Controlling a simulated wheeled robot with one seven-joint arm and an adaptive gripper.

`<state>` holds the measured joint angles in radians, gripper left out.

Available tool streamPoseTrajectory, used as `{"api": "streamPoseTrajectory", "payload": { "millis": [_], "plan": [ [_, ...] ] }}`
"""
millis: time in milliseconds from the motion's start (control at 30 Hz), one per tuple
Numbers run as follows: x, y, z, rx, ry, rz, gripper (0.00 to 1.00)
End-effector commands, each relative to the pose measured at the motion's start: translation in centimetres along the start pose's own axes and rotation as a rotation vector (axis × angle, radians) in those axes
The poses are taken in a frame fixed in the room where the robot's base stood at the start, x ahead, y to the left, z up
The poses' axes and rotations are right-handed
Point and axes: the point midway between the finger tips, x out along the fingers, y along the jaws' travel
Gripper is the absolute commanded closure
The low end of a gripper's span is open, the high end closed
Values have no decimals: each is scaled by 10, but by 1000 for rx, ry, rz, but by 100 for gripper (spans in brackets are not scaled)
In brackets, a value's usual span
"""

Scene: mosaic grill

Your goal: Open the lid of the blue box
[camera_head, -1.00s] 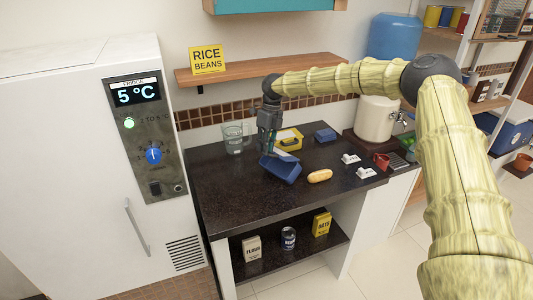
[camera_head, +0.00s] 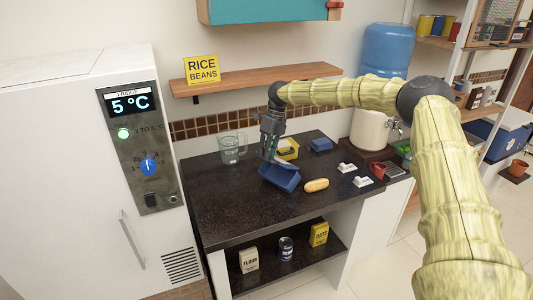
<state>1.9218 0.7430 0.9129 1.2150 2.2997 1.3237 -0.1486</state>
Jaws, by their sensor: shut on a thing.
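A blue box (camera_head: 279,178) sits tilted on the dark counter, under my gripper. It looks like an open-topped bin; I cannot tell whether part of it is a lid. My gripper (camera_head: 270,158) points down with its fingers shut on the box's upper rear edge, and the fingers partly hide that edge.
A yellow box (camera_head: 289,149) stands just behind the held blue box, and a glass jug (camera_head: 232,149) is at its left. A bread roll (camera_head: 316,185) lies close at its right. The counter's front left (camera_head: 225,205) is clear. A wooden shelf (camera_head: 240,77) hangs above.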

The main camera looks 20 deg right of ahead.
Motion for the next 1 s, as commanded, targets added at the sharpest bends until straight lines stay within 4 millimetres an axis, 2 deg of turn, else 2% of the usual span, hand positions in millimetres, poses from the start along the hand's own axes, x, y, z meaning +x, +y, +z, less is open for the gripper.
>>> {"api": "streamPoseTrajectory", "payload": {
  "millis": [533,567,600,1000],
  "plan": [
    [-1,0,0,0,-1,0,100],
    [-1,0,0,0,-1,0,85],
    [-1,0,0,0,-1,0,78],
    [-4,-1,0,0,-1,0,78]
  ]
}}
